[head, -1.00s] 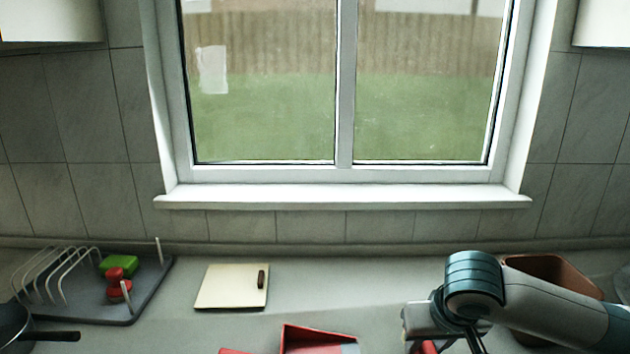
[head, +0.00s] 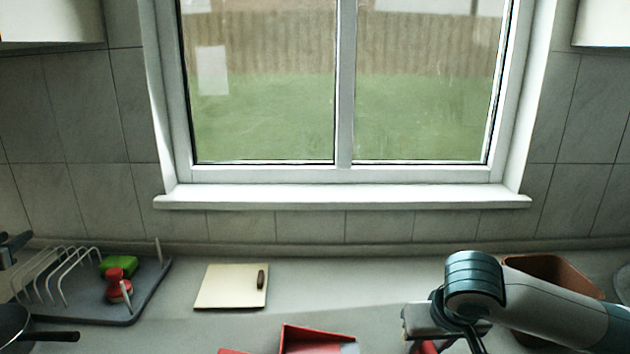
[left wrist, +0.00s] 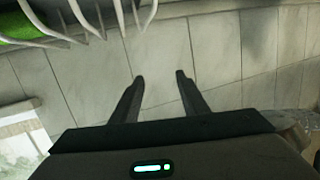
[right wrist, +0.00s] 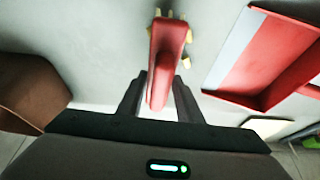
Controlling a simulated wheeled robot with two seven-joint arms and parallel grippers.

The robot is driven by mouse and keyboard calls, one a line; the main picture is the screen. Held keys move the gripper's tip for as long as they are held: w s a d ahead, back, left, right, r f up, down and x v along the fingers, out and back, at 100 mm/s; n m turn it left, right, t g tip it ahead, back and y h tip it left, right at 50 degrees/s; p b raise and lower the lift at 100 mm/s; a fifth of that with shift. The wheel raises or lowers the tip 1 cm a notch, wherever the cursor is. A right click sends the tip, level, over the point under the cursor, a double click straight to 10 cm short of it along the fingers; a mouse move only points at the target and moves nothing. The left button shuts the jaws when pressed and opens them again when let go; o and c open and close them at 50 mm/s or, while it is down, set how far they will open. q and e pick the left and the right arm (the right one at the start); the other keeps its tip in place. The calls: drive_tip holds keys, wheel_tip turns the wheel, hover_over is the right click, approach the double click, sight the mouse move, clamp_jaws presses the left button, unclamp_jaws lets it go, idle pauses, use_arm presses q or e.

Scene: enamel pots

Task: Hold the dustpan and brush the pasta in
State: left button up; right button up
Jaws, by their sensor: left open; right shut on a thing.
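The red dustpan (head: 312,341) lies on the counter at the bottom middle of the head view. It also shows in the right wrist view (right wrist: 285,55), with a pale strip along one edge. My right gripper (right wrist: 158,90) is shut on the red brush (right wrist: 168,42), which is beside the dustpan and apart from it. My left gripper (head: 10,245) is at the far left edge of the head view, open and empty near the rack, as the left wrist view (left wrist: 160,88) shows.
A wire rack (head: 75,265) on a grey tray holds a green sponge (head: 120,265) and a red-topped object (head: 117,284). A pan (head: 12,325) is at the left. A cream board (head: 231,288) lies mid-counter. A brown container (head: 552,268) stands behind my right arm.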

use_arm(q)
drive_tip(key=w+d+r+t+h, duration=0.2)
drive_tip(key=w+d+r, duration=0.3)
drive_tip(key=d+r, duration=0.55)
drive_tip(key=w+d+r+t+h, duration=0.1)
drive_tip(key=w+d+r+h, duration=0.25)
drive_tip(key=d+r, duration=0.75)
drive_tip(key=w+d+r+h, duration=0.1)
drive_tip(key=w+d+r, duration=0.15)
drive_tip(key=d, duration=1.15)
drive_tip(key=s+d+f+m+g+h, duration=0.1)
drive_tip(key=s+d+f+m+g, duration=0.35)
drive_tip(key=d+f, duration=0.45)
drive_tip(key=s+d+f+m+g+h, duration=0.1)
drive_tip(key=s+d+f+m+g, duration=0.4)
drive_tip(key=d, duration=0.6)
drive_tip(key=s+d+f+m+g+y, duration=0.1)
drive_tip(key=s+d+f+m+g, duration=0.1)
drive_tip(key=s, duration=0.5)
drive_tip(key=s+d+f+m+g+y, duration=0.1)
drive_tip(key=s+d+f+m+g, duration=0.2)
drive_tip(key=s+f+m, duration=0.2)
drive_tip(key=s+d+f+m+g+y, duration=0.2)
drive_tip(key=s+f+m+g, duration=0.1)
drive_tip(key=s, duration=0.7)
drive_tip(key=shift+s+d+f+m+g, duration=0.15)
drive_tip(key=shift+f+m+g, duration=0.25)
drive_tip(key=shift+f, duration=0.45)
drive_tip(key=shift+s, duration=0.25)
drive_tip(key=shift+f, duration=0.2)
